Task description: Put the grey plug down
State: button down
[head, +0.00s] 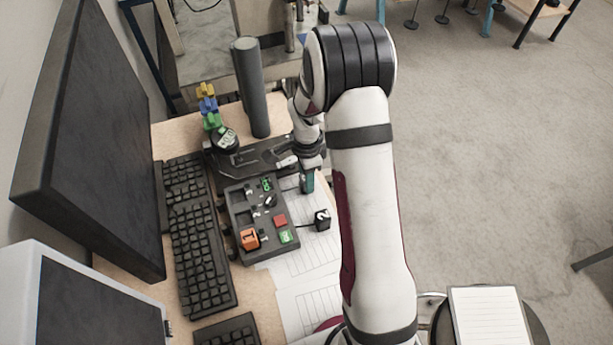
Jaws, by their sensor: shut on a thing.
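My gripper (307,181) points down over the white papers, just right of the dark control box (242,218). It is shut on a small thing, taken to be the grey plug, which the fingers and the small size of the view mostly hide. I cannot tell whether the plug touches the paper or is held above it. The box carries a red button (280,220), a green button (286,236), an orange part (249,238) and a green part (267,184) near its far end.
A black cube with a white mark (322,220) sits right of the box, joined by a cord. Keyboards (200,255) and a large monitor (90,130) stand left. A dark cylinder (251,88) and stacked coloured pieces (208,105) stand behind. Papers (305,280) cover the front desk.

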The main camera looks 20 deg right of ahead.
jog(key=c, duration=0.5)
grip_release()
jog(key=shift+f, duration=0.15)
notch_tip(320, 180, up, 12)
jog(key=s+a+r+n, duration=0.2)
jog(key=s+a+n, duration=0.1)
jog(key=s, duration=0.5)
jog(key=s+a+r+n+y, duration=0.1)
jog(key=s+a+r+n, duration=0.2)
jog(key=s, duration=0.6)
jog(key=s+a+r+n, duration=0.3)
jog(key=s+n, duration=0.3)
jog(key=s, duration=0.3)
jog(key=shift+s+a+y, duration=0.1)
jog(key=shift+a+y, duration=0.15)
jog(key=shift+y, duration=0.15)
